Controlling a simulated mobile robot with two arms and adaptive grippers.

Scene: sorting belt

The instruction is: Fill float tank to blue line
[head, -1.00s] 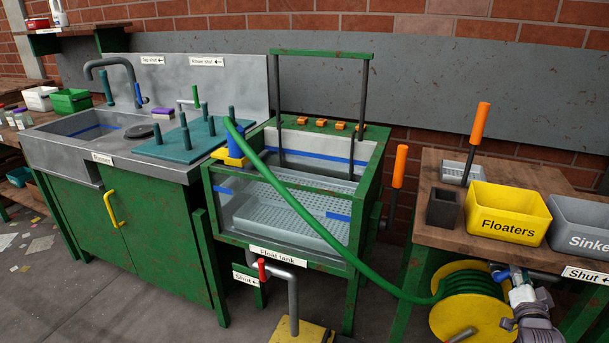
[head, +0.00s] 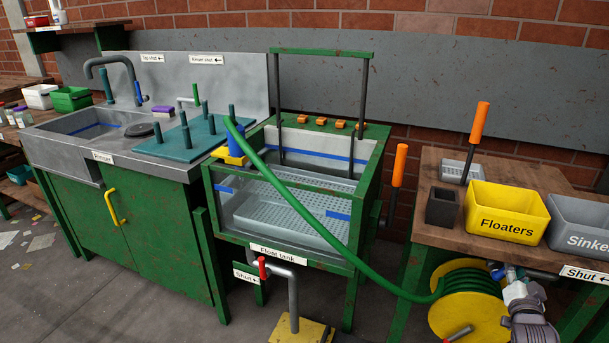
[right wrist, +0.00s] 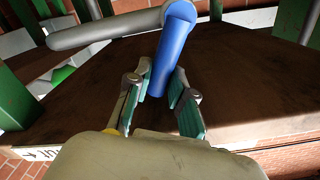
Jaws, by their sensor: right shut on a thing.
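The float tank (head: 262,249) has a clear front, blue line marks (head: 339,216) and a perforated tray inside. I cannot make out a water level. A green hose (head: 300,206) runs from a blue nozzle (head: 234,141) at the tank's left rim to the yellow reel (head: 459,318). A red drain handle (head: 262,268) is below the tank beside a "Shut" label. My right gripper (head: 508,283) is at the blue valve handle (head: 499,272) by the reel. In the right wrist view its fingers (right wrist: 161,88) are shut on the blue handle (right wrist: 175,50). My left gripper is out of view.
A bench on the right holds the yellow Floaters bin (head: 506,213), the grey Sinkers bin (head: 583,226) and a dark cup (head: 441,207). A "Shut" label (head: 585,275) is on its front edge. The rinse sink (head: 60,147) is on the left.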

